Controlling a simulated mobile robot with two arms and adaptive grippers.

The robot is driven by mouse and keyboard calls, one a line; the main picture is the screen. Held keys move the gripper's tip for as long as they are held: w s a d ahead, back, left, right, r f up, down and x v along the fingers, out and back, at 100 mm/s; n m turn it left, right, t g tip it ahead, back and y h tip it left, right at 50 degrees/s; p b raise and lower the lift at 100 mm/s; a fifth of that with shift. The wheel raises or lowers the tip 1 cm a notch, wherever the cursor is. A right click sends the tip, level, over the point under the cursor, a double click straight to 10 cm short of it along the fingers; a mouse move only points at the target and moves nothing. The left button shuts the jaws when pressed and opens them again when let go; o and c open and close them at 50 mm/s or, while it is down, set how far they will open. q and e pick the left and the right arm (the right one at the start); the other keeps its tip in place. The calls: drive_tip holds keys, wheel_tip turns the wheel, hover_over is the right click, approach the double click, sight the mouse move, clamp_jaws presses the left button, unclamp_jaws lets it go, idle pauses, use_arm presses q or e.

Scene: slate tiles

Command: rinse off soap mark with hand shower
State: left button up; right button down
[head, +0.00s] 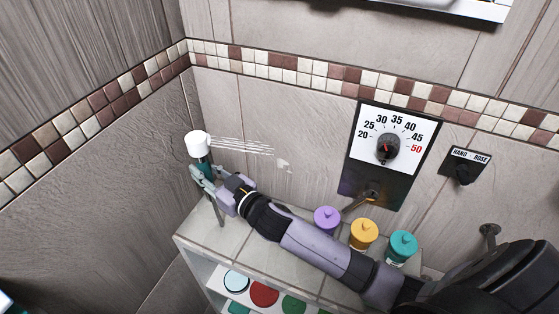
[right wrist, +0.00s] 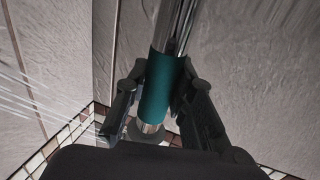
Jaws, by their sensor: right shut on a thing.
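The hand shower has a white head (head: 198,144) and a teal grip, which shows between the fingers in the right wrist view (right wrist: 160,90). My right gripper (head: 204,174) is shut around this teal grip and holds the shower roughly upright near the wall corner. White water jets (head: 242,146) leave the head to the right and also show in the right wrist view. The soap mark (head: 284,164) is a small pale patch on the tiled wall, right of and slightly below the end of the jets. I cannot make out my left gripper.
A tiled ledge (head: 200,236) runs below, with purple (head: 327,219), yellow (head: 364,234) and teal (head: 403,246) jars behind my right arm. A temperature dial panel (head: 414,130) and a hand/rose knob (head: 463,174) are on the wall. Colored round items sit in a shelf under the ledge.

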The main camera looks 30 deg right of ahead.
drive_tip(key=shift+s+d, duration=0.2)
drive_tip(key=shift+s, duration=0.05)
drive_tip(key=shift+s+d, duration=0.3)
drive_tip(key=shift+s, duration=0.1)
drive_tip(key=shift+s+d+p, duration=0.2)
drive_tip(key=shift+s+p, duration=0.05)
drive_tip(key=shift+p, duration=0.05)
drive_tip(key=shift+s+d, duration=0.2)
drive_tip(key=shift+s, duration=0.1)
drive_tip(key=shift+s+d, duration=0.25)
drive_tip(key=shift+s+d, duration=0.2)
drive_tip(key=shift+s, duration=0.1)
drive_tip(key=shift+s+d, duration=0.35)
drive_tip(key=shift+s, duration=0.1)
drive_tip(key=shift+f, duration=0.15)
drive_tip(key=shift+f+b, duration=0.65)
drive_tip(key=shift+f, duration=0.4)
